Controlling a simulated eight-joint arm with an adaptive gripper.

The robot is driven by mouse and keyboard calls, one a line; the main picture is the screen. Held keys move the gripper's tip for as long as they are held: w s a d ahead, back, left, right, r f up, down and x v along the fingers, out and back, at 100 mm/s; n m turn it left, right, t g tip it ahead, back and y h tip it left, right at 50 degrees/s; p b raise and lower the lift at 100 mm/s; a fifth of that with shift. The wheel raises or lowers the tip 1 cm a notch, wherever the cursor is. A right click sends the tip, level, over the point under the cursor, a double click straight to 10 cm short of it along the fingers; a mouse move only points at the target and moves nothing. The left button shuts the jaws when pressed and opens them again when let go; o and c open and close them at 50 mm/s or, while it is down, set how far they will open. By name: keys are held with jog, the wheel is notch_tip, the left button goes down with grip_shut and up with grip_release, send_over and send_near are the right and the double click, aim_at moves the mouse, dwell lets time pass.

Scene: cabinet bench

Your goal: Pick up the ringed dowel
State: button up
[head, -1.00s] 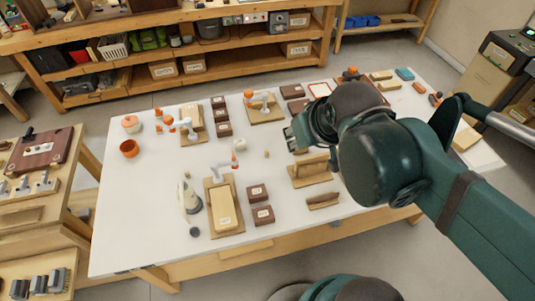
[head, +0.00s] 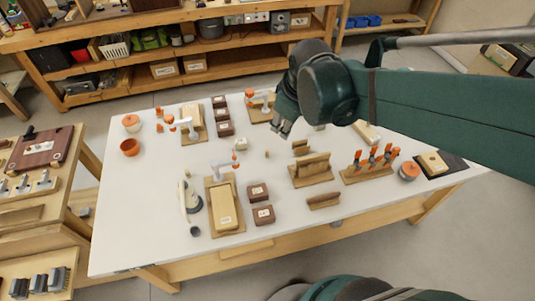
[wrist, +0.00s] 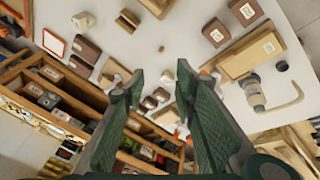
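A small tan peg (head: 267,154) stands on the white table near its middle, left of the wooden stands. It may be the ringed dowel, but it is too small to show any rings. A small brown piece (wrist: 161,48) in the wrist view may be the same peg; it shows beyond the gap between the fingers. My gripper (head: 281,131) is above the table, up and slightly right of the peg in the head view, apart from it. In the wrist view my gripper (wrist: 160,75) has its fingers spread with nothing between them.
Wooden stands (head: 311,170) and a rack of orange-handled tools (head: 372,160) are right of the peg. A cream block (head: 240,144), dark boxes (head: 258,192) and a clamp-like fixture on a board (head: 222,207) are to its left. The table just around the peg is clear.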

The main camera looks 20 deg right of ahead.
jog(key=w+a+f+n+g, duration=0.1)
jog(key=w+f+n+g, duration=0.1)
jog(key=w+f+n, duration=0.55)
jog(key=n+g, duration=0.2)
jog(key=n, duration=0.2)
send_over(267, 150)
jog(key=f, duration=1.3)
jog(key=shift+s+d+b, duration=0.2)
jog(key=shift+s+b, duration=0.1)
jog(key=shift+b, duration=0.05)
jog(key=shift+w+f, duration=0.2)
jog(key=shift+f, duration=0.65)
jog(key=shift+f, duration=0.1)
jog(key=shift+f, duration=1.2)
jog(key=shift+f, duration=0.1)
jog(key=shift+w+a+f+b, duration=0.1)
jog(key=shift+f+b, duration=0.55)
jog(key=shift+f, duration=1.85)
jog(key=shift+c, duration=0.3)
